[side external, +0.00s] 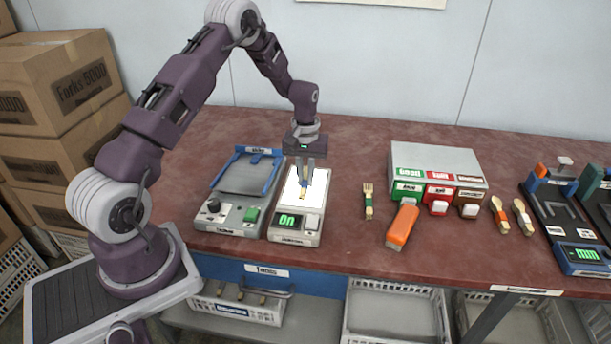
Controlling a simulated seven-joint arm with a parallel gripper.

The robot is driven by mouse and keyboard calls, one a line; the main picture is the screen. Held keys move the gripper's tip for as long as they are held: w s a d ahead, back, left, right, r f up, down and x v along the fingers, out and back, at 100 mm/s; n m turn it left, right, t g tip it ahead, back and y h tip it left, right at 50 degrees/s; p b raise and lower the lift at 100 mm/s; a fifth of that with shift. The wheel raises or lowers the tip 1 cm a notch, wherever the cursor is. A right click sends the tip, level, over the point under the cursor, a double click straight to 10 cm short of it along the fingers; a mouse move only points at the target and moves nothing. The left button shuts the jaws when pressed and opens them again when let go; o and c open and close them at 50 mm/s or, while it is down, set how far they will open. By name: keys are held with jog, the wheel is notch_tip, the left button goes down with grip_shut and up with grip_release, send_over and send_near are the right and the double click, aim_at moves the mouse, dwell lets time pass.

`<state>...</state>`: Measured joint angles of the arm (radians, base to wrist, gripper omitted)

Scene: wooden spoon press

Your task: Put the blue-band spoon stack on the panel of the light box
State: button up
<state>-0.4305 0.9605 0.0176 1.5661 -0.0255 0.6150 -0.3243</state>
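The light box (281,225) stands near the front edge of the red bench, left of centre. Its panel glows white (319,186) and its green display reads "On". The blue-band spoon stack (303,193) is over the panel, with pale wood showing below a blue band. My gripper (306,182) points straight down over the panel, its fingertips at the blue band. The fingers partly hide the stack. I cannot tell whether they grip it, or whether the stack touches the panel.
A grey device with blue rails (236,213) stands close on the left. To the right are a green-band fork stack (368,205), an orange tool (402,226), a sorting box (436,158) and two spoon stacks (500,214). Bench between light box and fork stack is clear.

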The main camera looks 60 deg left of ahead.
aim_at(306, 179)
jog(key=o, duration=0.3)
jog(key=shift+o, duration=0.2)
notch_tip(306, 179, up, 12)
jog(key=s+d+r+m+t, duration=0.25)
jog(key=s+d+r, duration=0.25)
jog(key=d+r, duration=0.5)
jog(key=s+d+r+m+t, duration=0.1)
jog(key=s+d+r+m, duration=0.3)
jog(key=s+r, duration=0.5)
jog(key=s+d+f+m+t, duration=0.1)
jog(key=s+d, duration=0.2)
jog(key=s, duration=0.4)
jog(key=s+d+f+m+t, duration=0.1)
jog(key=s+d, duration=0.2)
jog(key=s, duration=0.4)
jog(key=shift+s, duration=0.25)
